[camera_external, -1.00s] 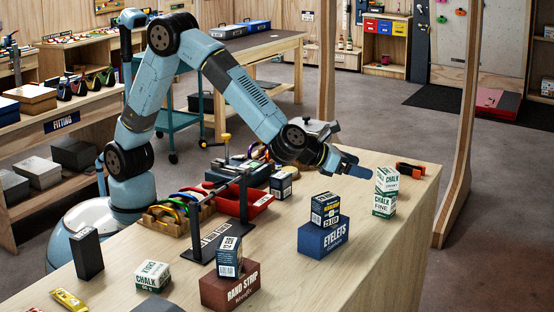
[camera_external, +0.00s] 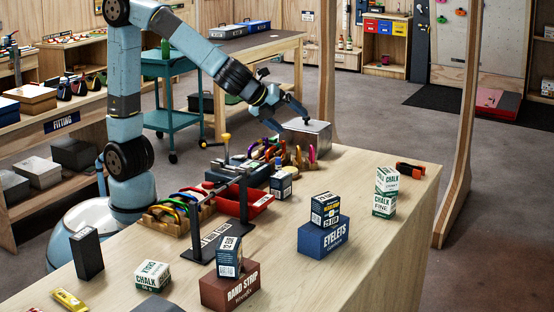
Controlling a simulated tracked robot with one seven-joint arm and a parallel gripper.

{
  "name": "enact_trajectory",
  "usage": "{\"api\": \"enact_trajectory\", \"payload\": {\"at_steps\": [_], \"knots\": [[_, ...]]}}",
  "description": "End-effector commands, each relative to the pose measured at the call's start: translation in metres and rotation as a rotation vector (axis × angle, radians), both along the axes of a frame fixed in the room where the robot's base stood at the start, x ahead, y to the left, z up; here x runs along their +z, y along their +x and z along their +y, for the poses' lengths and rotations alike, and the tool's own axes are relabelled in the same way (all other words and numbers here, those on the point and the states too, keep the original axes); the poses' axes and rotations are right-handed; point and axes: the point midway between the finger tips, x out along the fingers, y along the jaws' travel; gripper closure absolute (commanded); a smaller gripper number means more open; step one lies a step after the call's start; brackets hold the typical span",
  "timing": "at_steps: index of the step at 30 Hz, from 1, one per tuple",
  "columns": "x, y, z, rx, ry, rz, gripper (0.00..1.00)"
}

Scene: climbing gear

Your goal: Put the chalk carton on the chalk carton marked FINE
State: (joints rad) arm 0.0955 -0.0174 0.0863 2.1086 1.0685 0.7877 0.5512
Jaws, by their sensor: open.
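A white and green chalk carton (camera_external: 387,180) sits on top of the chalk carton marked FINE (camera_external: 384,205), near the right edge of the table. The upper carton looks upright and slightly turned relative to the lower one. Another white and green chalk carton (camera_external: 152,276) stands alone at the front left of the table. My gripper (camera_external: 291,121) is open and empty, raised toward the back of the table, well left of the stacked cartons and apart from them.
A blue EYELETS box (camera_external: 325,238) with a small box (camera_external: 325,209) on it stands left of the stack. A RAND STRIP box (camera_external: 230,288) bears another small box. A dark stand (camera_external: 222,238), a red tray (camera_external: 262,203) and a grey metal box (camera_external: 308,136) are also on the table.

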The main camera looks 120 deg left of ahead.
Motion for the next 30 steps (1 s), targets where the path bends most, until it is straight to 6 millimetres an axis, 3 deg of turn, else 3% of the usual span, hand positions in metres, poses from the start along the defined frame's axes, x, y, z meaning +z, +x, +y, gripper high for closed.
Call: {"api": "enact_trajectory", "payload": {"at_steps": [1, 7, 18, 24, 30], "knots": [[0.006, -0.02, -0.002, 0.048, -0.058, -0.034, 0.11], [0.014, -0.091, -0.017, 0.251, -0.311, -0.154, 0.11], [0.01, -0.213, -0.066, 0.614, -0.778, -0.323, 0.11], [0.001, -0.266, -0.097, 0.79, -1.014, -0.376, 0.11], [-0.005, -0.294, -0.118, 0.896, -1.158, -0.394, 0.11]]}}
